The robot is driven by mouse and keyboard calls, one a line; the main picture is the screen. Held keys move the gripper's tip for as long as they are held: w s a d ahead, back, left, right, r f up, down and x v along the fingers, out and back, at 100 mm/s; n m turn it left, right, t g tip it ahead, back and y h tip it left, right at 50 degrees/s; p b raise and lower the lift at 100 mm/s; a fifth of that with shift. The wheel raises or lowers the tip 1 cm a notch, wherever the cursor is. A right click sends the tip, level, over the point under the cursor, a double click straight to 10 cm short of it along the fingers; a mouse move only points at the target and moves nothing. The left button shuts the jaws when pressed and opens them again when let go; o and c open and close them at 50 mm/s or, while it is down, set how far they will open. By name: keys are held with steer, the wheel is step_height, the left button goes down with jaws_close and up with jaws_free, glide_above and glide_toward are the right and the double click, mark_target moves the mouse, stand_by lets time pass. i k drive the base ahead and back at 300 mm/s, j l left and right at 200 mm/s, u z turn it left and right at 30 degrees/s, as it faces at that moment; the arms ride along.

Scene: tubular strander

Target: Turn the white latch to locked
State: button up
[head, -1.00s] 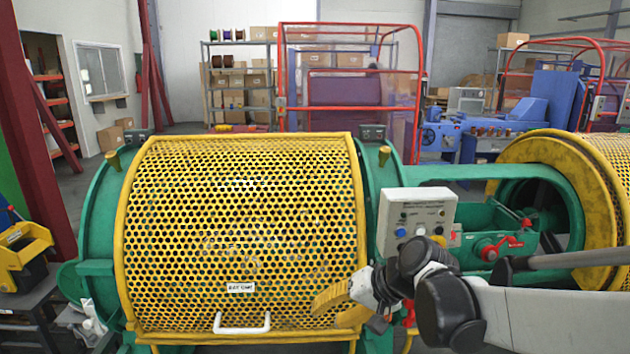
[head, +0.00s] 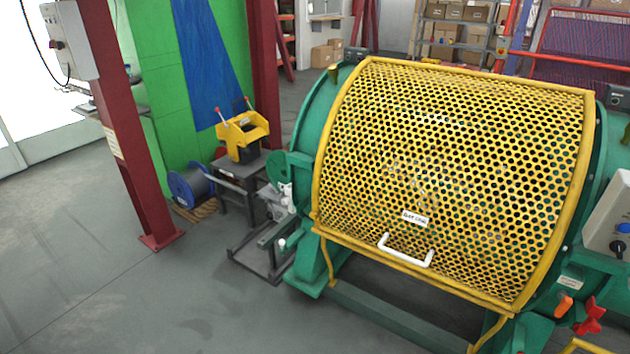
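No part that I can clearly identify as the white latch shows. The yellow perforated guard (head: 455,170) is down over the green strander frame (head: 305,130). A white U-shaped handle (head: 405,252) is fixed near the guard's lower front edge, below a small white label (head: 414,218). A small white knob (head: 282,243) shows left of the guard's lower corner; its function I cannot tell. My gripper and arm are out of view.
An orange lever (head: 563,305) and a red handle (head: 590,316) are at the lower right, near a control box (head: 610,215). A blue spool (head: 190,186) and a yellow-topped stand (head: 242,135) are at the left. A red column (head: 130,130) rises farther left. The floor at lower left is clear.

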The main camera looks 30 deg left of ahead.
mark_target(289, 201)
steer(key=u, duration=1.5)
steer(key=i+j, duration=0.25)
steer(key=i, duration=0.15)
steer(key=i+j+u, duration=0.1)
steer(key=i+j, duration=0.15)
steer(key=i, duration=0.2)
steer(key=i+j, duration=0.25)
steer(key=i, duration=0.15)
